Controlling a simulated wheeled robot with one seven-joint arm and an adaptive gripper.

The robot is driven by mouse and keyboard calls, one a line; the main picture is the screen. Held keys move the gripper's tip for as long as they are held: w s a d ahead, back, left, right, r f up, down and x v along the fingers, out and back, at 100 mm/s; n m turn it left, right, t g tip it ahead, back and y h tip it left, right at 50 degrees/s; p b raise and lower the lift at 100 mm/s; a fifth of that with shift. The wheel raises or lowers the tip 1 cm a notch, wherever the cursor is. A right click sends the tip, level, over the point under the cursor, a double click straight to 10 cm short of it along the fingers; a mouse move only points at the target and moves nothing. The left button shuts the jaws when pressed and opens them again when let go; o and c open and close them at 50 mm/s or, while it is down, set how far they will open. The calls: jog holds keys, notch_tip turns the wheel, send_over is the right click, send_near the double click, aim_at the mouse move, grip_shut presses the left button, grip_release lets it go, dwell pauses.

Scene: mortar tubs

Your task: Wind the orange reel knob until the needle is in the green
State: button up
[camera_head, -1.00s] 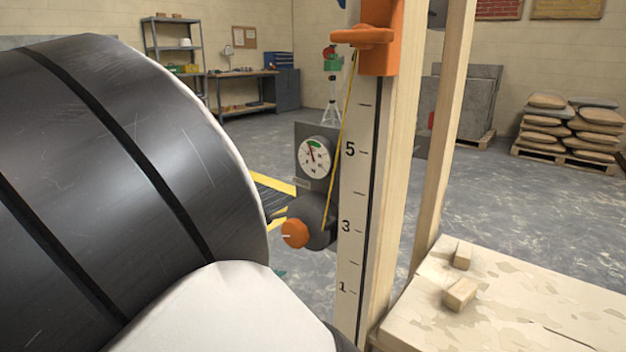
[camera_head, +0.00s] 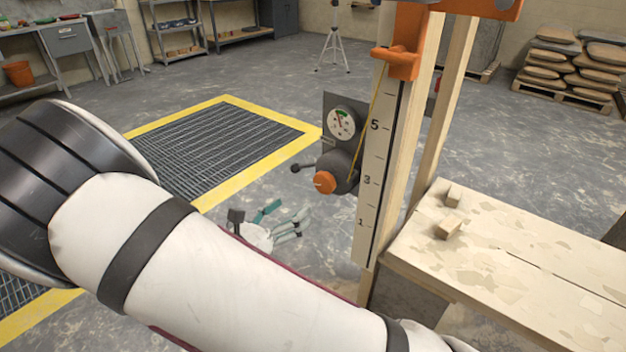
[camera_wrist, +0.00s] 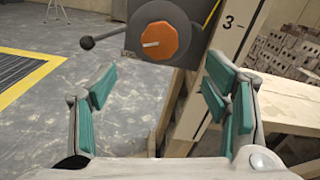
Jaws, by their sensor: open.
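The orange reel knob (camera_head: 324,182) sits on the dark reel below the dial, at the left of the numbered board (camera_head: 372,180). It also shows in the wrist view (camera_wrist: 159,41), an octagonal knob with a pale line lying nearly level. The dial (camera_head: 341,123) has a white face with a green band near its top; the needle points up and left, and I cannot tell whether it lies in the green. My gripper (camera_wrist: 160,95) is open and empty, its teal pads apart, with the knob beyond and above the gap. It shows below the reel in the head view (camera_head: 272,222).
A dark crank handle with a ball end (camera_wrist: 88,42) sticks out left of the reel. A yellow cord (camera_head: 370,115) runs up to an orange bracket (camera_head: 399,62). A wooden bench (camera_head: 510,250) with small blocks stands at the right. A yellow-edged floor grate (camera_head: 220,150) lies behind.

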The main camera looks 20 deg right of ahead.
aim_at(322, 185)
jog(key=b+x, duration=0.2)
jog(key=x, duration=1)
jog(key=shift+w+d, duration=0.2)
jog(key=shift+d, duration=0.15)
jog(key=c, duration=1.2)
